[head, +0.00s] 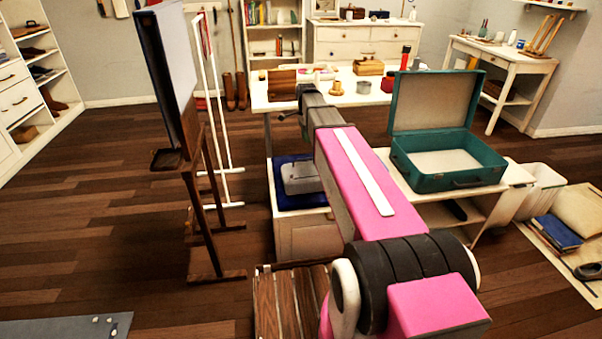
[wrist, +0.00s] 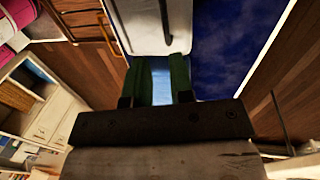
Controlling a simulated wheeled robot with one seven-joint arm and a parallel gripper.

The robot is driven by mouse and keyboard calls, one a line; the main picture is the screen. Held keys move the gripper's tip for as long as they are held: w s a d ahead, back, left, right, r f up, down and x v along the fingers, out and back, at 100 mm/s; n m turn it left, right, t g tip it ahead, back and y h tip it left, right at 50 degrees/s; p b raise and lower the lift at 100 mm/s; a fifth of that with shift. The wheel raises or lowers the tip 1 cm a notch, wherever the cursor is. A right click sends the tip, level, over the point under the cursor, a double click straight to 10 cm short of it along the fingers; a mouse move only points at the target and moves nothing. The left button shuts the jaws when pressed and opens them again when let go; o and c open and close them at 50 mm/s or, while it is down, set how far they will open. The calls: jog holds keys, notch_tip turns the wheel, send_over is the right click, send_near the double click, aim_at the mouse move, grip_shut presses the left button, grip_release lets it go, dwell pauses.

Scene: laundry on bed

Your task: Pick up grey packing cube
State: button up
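The grey packing cube (head: 301,179) lies on a dark blue surface (head: 289,204), partly hidden behind my arm in the head view. In the wrist view the pale grey cube (wrist: 136,27) is at the top, with a dark strip across it, and blue cloth (wrist: 226,50) beside it. My gripper (wrist: 163,62) shows there with two green fingers apart. Their tips are close to the cube's near edge; I cannot tell whether they touch it. A light blue patch shows between the fingers, and nothing is seen held. The fingers cannot be made out in the head view.
An open teal suitcase (head: 451,177) stands on a white bench to the right. A white table (head: 338,101) with small items is behind my arm. A dark wooden easel-like stand (head: 205,215) is on the left. The floor (head: 90,235) farther left is mostly clear.

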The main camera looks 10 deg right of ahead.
aim_at(308, 159)
jog(key=f, duration=0.3)
jog(key=s+f, duration=0.1)
jog(key=f, duration=0.6)
jog(key=shift+s+d+f, duration=0.1)
jog(key=shift+s+f, duration=0.05)
jog(key=shift+f, duration=0.1)
grip_shut()
dwell(1.3)
